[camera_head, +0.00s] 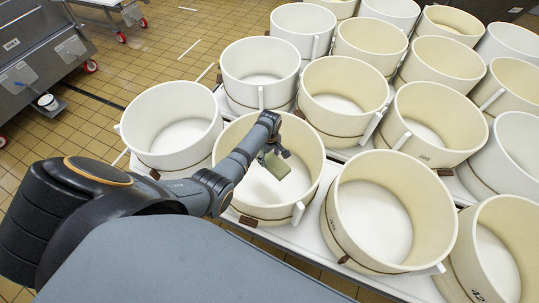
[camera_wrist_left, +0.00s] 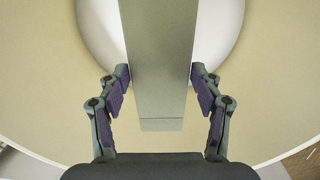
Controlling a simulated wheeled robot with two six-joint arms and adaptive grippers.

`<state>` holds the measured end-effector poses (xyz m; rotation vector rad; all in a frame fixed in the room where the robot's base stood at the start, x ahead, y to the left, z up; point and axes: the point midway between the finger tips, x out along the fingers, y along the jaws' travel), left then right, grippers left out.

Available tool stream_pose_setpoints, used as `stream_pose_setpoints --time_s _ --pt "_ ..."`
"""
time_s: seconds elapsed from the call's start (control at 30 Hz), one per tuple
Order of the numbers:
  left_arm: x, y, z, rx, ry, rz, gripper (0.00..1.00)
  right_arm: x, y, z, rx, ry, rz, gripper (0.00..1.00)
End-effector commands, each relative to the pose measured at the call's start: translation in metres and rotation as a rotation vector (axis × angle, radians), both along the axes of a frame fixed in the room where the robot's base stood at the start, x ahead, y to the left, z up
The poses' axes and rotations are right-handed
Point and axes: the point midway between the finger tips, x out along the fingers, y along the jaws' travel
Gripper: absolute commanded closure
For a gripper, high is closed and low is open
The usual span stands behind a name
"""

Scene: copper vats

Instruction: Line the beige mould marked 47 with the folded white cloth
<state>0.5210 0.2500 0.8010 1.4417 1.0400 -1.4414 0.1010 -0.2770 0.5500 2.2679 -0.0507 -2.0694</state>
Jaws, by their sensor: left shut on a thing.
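My left gripper (camera_head: 274,152) hangs over the opening of a beige mould (camera_head: 308,148) in the front row. It is shut on a flat, grey-green looking folded piece (camera_head: 272,167), perhaps the cloth in shade. No number is readable on this mould. My right gripper is not in view.
A white mould (camera_head: 172,124) stands close on the left and a beige one (camera_head: 391,211) close on the right. A front-right mould (camera_head: 505,248) has a mark starting with 4. Several more fill the white table behind. Tiled floor (camera_head: 130,62) is open at left.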

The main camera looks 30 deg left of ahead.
Motion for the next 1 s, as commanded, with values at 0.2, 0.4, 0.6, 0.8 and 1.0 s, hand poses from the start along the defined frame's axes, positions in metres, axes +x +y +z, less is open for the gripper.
stream_pose_setpoints --time_s 0.2,0.4,0.6,0.8,1.0 --pt "0.000 0.000 -0.030 0.000 -0.001 0.000 0.74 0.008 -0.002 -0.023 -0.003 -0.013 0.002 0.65" --pt "0.001 0.000 -0.053 0.000 -0.002 0.000 0.74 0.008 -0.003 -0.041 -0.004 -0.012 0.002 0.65" --pt "0.001 0.000 -0.076 -0.001 -0.002 0.000 0.74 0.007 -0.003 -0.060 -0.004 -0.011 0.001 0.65" --pt "0.001 0.000 -0.099 -0.001 -0.002 0.000 0.74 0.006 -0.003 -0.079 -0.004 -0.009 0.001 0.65" --pt "0.001 0.000 -0.122 0.000 -0.001 0.000 0.74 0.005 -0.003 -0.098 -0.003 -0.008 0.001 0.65"
